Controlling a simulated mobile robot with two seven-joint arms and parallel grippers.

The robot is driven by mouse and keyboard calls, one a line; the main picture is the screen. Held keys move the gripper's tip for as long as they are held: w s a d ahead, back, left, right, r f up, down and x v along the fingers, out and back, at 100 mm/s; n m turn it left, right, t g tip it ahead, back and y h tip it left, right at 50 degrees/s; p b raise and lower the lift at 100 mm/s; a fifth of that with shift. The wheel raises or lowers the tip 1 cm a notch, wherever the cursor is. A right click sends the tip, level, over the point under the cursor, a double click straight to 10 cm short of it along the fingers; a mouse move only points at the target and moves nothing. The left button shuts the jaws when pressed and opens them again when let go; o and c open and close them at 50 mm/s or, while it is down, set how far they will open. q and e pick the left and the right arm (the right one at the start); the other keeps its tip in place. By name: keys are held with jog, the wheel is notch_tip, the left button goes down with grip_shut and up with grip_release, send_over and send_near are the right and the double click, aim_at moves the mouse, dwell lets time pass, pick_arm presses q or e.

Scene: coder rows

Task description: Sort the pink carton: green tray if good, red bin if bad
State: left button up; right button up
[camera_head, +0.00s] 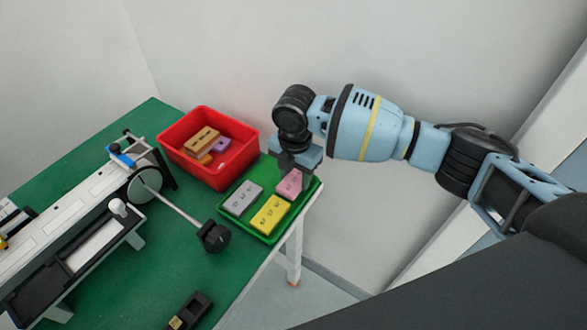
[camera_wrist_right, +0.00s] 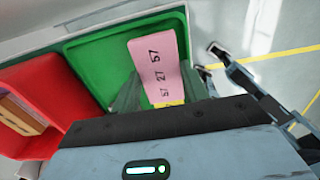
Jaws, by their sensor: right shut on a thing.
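The pink carton (camera_head: 290,184) is between the fingers of my right gripper (camera_head: 291,168), at the back right of the green tray (camera_head: 267,183). In the right wrist view the pink carton (camera_wrist_right: 158,62) shows dark printed numbers that look like 57, 27 and 57. The right gripper (camera_wrist_right: 160,98) is shut on its near end. I cannot tell whether the carton touches the tray floor. The red bin (camera_head: 236,166) stands to the left of the tray. My left gripper is not in view.
A grey carton (camera_head: 243,199) and a yellow carton (camera_head: 269,215) lie in the tray. The bin holds a tan carton (camera_head: 202,140) and other pieces. A white machine (camera_head: 75,215) with a rod and black knob (camera_head: 213,236) stands left. The table edge is close to the tray's right.

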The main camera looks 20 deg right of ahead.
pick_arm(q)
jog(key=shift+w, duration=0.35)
pick_arm(e)
jog(key=shift+f, duration=0.1)
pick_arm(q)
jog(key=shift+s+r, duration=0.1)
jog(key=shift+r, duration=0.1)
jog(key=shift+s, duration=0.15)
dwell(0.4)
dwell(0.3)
pick_arm(e)
jog(key=shift+w+p, duration=0.1)
jog(key=shift+p, duration=0.35)
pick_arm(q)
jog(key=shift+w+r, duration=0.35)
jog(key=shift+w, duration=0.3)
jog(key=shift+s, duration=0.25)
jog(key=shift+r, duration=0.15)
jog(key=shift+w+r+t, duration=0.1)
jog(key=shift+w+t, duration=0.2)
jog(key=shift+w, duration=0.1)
pick_arm(e)
jog(key=shift+f, duration=0.2)
